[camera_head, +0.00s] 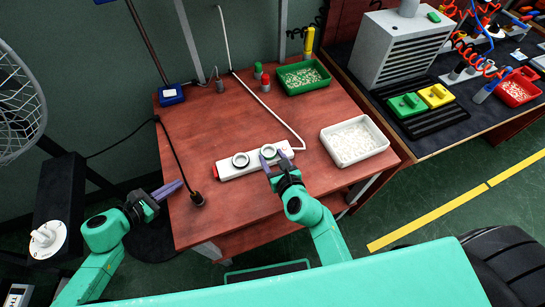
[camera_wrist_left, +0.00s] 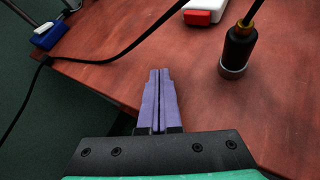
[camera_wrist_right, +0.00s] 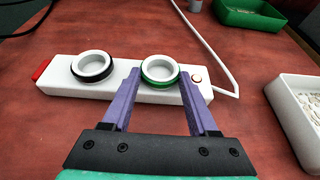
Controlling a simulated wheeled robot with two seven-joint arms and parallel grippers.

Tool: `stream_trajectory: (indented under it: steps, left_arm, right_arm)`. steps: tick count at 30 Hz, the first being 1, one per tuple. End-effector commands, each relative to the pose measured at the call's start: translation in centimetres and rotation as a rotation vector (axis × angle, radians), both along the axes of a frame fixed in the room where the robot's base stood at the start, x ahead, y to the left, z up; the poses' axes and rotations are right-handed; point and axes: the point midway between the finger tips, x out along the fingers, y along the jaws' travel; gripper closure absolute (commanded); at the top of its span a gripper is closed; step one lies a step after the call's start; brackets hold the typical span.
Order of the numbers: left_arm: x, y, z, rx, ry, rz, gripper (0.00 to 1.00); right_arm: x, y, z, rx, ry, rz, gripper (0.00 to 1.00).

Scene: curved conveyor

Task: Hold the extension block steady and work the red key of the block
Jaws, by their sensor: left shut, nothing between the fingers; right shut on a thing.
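The white extension block (camera_head: 255,165) lies on the red-brown table with two round sockets, one ringed black (camera_wrist_right: 92,66) and one ringed green (camera_wrist_right: 160,71). Its red key (camera_head: 216,171) is at the left end; it also shows at the top of the left wrist view (camera_wrist_left: 197,17) and in the right wrist view (camera_wrist_right: 41,68). My right gripper (camera_head: 275,165) is shut on the block, its fingers on either side of the green-ringed socket. My left gripper (camera_head: 168,191) is shut and empty at the table's left edge, apart from the block and left of the red key.
A black cylindrical piece on a black cable (camera_head: 197,198) stands between my left gripper and the block; it also shows in the left wrist view (camera_wrist_left: 237,48). A white tray (camera_head: 354,141) is right of the block, a green tray (camera_head: 304,77) behind. A white cord (camera_head: 268,108) runs from the block's right end.

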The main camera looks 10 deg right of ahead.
Motion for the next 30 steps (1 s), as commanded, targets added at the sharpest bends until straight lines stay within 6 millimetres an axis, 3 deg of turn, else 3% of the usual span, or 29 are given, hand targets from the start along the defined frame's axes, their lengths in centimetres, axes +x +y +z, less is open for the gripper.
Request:
stream_trajectory:
  steps: [9,15,30]
  left_arm:
    - [1.1,-5.4,0.1,-0.003,-0.003,-0.005,1.00]
    - [1.5,-7.8,0.1,-0.002,-0.001,-0.005,1.00]
    - [1.5,-8.2,0.1,-0.001,-0.002,-0.005,1.00]
  right_arm:
    - [0.0,0.0,0.0,-0.001,0.000,0.000,1.00]
    - [0.0,0.0,0.0,-0.001,0.000,-0.001,1.00]
    - [0.0,-0.1,0.0,-0.001,-0.001,-0.001,1.00]
